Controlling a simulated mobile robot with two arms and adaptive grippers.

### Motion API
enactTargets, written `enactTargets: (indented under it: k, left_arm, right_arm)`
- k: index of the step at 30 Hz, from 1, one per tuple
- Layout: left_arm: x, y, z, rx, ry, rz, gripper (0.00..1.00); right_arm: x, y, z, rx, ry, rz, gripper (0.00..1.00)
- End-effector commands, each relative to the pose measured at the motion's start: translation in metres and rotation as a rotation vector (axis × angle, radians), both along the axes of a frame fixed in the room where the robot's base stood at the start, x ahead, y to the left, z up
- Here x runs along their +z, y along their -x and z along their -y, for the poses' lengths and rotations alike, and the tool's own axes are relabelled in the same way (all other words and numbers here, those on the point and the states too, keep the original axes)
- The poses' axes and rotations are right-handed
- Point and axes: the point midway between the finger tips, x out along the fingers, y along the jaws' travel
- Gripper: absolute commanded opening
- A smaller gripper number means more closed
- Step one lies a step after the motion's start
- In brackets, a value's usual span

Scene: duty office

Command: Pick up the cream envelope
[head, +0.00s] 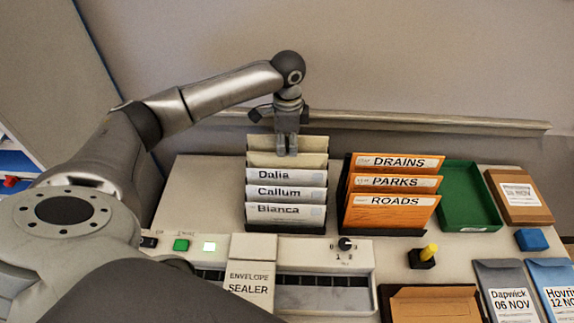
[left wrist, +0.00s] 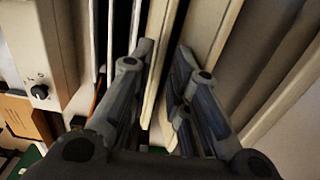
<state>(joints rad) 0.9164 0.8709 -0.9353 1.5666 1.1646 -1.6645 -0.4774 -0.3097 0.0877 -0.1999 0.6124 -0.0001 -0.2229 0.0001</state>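Several cream envelopes stand upright in a black rack. The front ones read Bianca (head: 285,212), Callum (head: 287,193) and Dalia (head: 275,175). Behind them stand more cream pieces (head: 262,159) whose labels I cannot read. My left gripper (head: 287,153) points down into the rear of this rack, behind the Dalia envelope. In the left wrist view, its fingers (left wrist: 166,50) are apart, with a cream upright edge (left wrist: 163,65) in the gap between them. I cannot tell whether either finger touches it. My right gripper is not in view.
A rack of orange folders (head: 390,198) stands right of the cream ones. The envelope sealer (head: 250,282) is in front. A rail (head: 440,122) runs behind.

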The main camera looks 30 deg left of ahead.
Motion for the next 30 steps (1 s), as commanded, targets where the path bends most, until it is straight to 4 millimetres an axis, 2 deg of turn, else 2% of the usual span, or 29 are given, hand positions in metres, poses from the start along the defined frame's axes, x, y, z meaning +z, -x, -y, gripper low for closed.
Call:
enactTargets:
  k: [5,7,11,18,22,30]
  left_arm:
    - [-0.024,0.003,0.000,0.001,0.000,-0.006,0.17]
    - [-0.035,0.003,0.000,0.002,-0.001,-0.004,0.17]
    - [-0.046,0.003,0.000,0.001,0.000,-0.002,0.17]
    - [-0.047,0.003,0.000,0.000,0.000,-0.001,0.16]
    - [-0.047,0.002,0.000,0.000,-0.001,-0.001,0.00]
    - [-0.046,0.001,-0.001,0.001,-0.002,0.003,0.00]
  right_arm:
    - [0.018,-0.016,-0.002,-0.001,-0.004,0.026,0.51]
    - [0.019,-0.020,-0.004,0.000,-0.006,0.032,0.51]
    - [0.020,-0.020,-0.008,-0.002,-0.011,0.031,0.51]
    - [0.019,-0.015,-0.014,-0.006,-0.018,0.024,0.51]
    - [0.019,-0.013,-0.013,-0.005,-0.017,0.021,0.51]
    - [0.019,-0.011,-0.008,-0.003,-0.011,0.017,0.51]
